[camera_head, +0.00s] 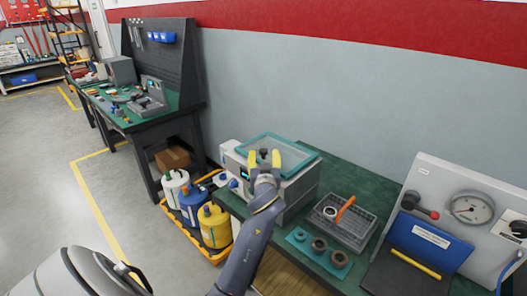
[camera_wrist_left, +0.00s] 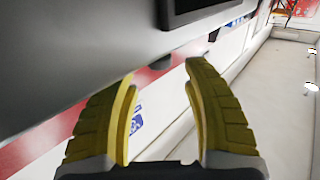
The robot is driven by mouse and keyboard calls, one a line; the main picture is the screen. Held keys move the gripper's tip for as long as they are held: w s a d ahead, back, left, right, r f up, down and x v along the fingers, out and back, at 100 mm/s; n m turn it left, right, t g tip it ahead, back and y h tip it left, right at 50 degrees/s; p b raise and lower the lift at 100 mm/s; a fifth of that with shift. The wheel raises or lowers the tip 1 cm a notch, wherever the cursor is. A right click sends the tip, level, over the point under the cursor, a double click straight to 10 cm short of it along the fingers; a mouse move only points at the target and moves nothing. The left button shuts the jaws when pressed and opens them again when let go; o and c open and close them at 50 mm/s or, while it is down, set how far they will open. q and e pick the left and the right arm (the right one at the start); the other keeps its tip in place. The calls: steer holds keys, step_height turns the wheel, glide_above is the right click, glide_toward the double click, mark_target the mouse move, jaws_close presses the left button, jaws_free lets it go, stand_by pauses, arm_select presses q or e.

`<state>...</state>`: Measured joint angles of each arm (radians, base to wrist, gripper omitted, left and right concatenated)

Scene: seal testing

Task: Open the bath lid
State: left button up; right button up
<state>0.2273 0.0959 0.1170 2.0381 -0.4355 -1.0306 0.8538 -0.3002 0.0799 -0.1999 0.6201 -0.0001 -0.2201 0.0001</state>
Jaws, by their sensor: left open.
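The bath (camera_head: 299,192) is a light grey box on the green bench, with controls at its left end. Its lid (camera_head: 290,150) is a teal-framed see-through panel lying over the top. My left gripper (camera_head: 264,158) is open at the bath's near side, its yellow fingertips at the lid's near edge. A small dark knob (camera_head: 263,152) shows between the fingertips in the head view; whether they touch it I cannot tell. In the left wrist view the open fingers (camera_wrist_left: 160,70) are apart, with a grey surface close above them. My right gripper is not in view.
Right of the bath are a grey tray (camera_head: 368,232) with an orange-handled tool and a teal plate (camera_head: 336,270) with dark rings. A gauge panel (camera_head: 450,190) stands farther right. Bottles, including a yellow one (camera_head: 215,228), stand on the floor at left. The wall is behind.

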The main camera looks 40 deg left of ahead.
mark_target(264, 153)
arm_select(q)
steer(key=shift+x, duration=2.25)
steer(key=shift+o, duration=0.3)
jaws_close()
